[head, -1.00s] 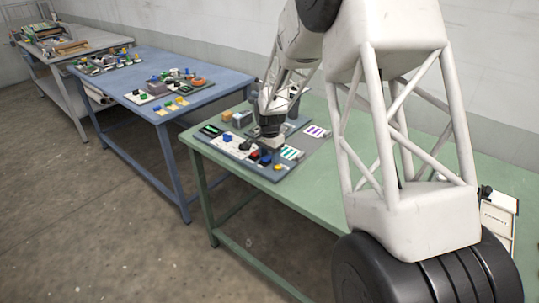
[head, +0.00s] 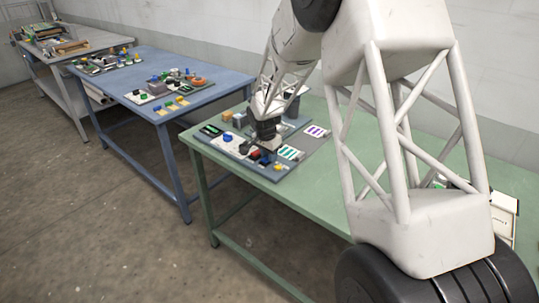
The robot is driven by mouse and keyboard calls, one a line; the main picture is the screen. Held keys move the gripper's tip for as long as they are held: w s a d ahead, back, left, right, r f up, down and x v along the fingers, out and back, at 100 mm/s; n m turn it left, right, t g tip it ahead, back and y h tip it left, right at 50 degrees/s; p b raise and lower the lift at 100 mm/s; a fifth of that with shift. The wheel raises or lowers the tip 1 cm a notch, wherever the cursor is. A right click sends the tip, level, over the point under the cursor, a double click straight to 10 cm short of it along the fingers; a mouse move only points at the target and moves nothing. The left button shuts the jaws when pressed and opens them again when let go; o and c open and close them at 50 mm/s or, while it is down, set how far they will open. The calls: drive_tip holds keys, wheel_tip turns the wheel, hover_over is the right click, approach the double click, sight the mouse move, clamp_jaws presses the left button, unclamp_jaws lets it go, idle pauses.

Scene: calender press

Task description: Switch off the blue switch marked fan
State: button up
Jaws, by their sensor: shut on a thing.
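A grey control panel (head: 204,143) lies on the green table, with several small coloured controls on it. A blue control (head: 264,160) sits near the panel's front right, and another blue one (head: 228,137) is further left. The markings are too small to read, so I cannot tell which one is marked fan. My gripper (head: 269,147) points down over the right half of the panel, just above and behind the front blue control. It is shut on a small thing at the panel. Its fingertips and what they hold are hard to make out.
A red control (head: 254,154) and a yellow one (head: 278,167) are close to my gripper. A card with green stripes (head: 291,153) is to the right. The green table (head: 330,190) is bare in front. A blue table (head: 135,72) with other panels stands to the left.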

drive_tip(key=shift+s+a+t+h, duration=0.15)
drive_tip(key=shift+t+h, duration=0.45)
drive_tip(key=shift+s+a+t+h, duration=0.1)
drive_tip(key=shift+s+t+h, duration=0.05)
drive_tip(key=shift+t+h, duration=0.45)
drive_tip(key=o, duration=0.9)
drive_tip(key=shift+v, duration=3.9)
drive_tip(key=shift+r, duration=0.1)
